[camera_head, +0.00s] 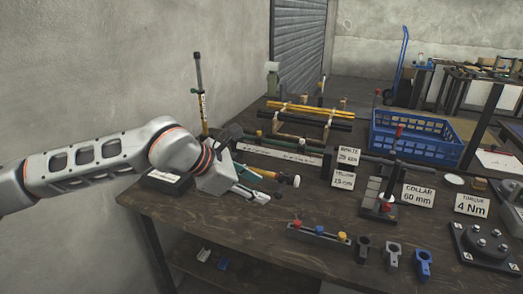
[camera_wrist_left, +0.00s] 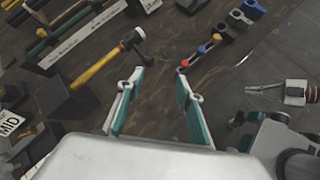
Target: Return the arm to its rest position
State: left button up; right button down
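My left arm (camera_head: 90,160) reaches in from the left over the near left part of the table in the head view. My left gripper (camera_head: 262,186) points right, low over the table top. In the left wrist view my left gripper (camera_wrist_left: 158,88) has its two teal-padded fingers well apart, with only bare table between them. It is open and empty.
A hammer (camera_wrist_left: 97,68) with a yellow handle lies beside the left fingers. The table (camera_head: 235,240) also holds a rack with coloured knobs (camera_head: 320,233), a blue crate (camera_head: 415,136), clamps (camera_head: 392,255) and a "COLLAR 60 mm" sign (camera_head: 418,195). A wall (camera_head: 100,60) stands at left.

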pick_arm(q)
jog(key=s+d+r+n+g+h+p, duration=0.15)
jog(key=s+d+n+g+h, duration=0.25)
jog(key=s+d+n+h, duration=0.85)
jog(key=w+a+f+n+t+y+p, duration=0.1)
jog(key=a+f+n+t+y, duration=0.45)
jog(key=n, duration=0.55)
jog(key=w+a+f+n+t+y, duration=0.25)
jog(key=a+f+n+t, duration=0.4)
jog(key=n+t, duration=0.35)
jog(key=s+a+f+n+g+y, duration=0.3)
jog(key=s+a+f+n, duration=0.3)
jog(key=s+f, duration=0.3)
jog(key=s+a+f+n+g+y, duration=0.4)
jog(key=s+a+f, duration=0.5)
jog(key=f, duration=0.7)
jog(key=n+y, duration=0.2)
jog(key=n, duration=0.1)
jog(key=shift+s+f+p, duration=0.15)
jog(key=shift+s+p, duration=0.2)
jog(key=shift+p, duration=0.05)
pick_arm(e)
jog(key=shift+s+a+r, duration=0.2)
jog(key=shift+r, duration=0.3)
jog(key=shift+s+a+r, duration=0.15)
jog(key=shift+r, duration=0.3)
jog(key=shift+w+r, duration=0.15)
jog(key=shift+r, duration=0.1)
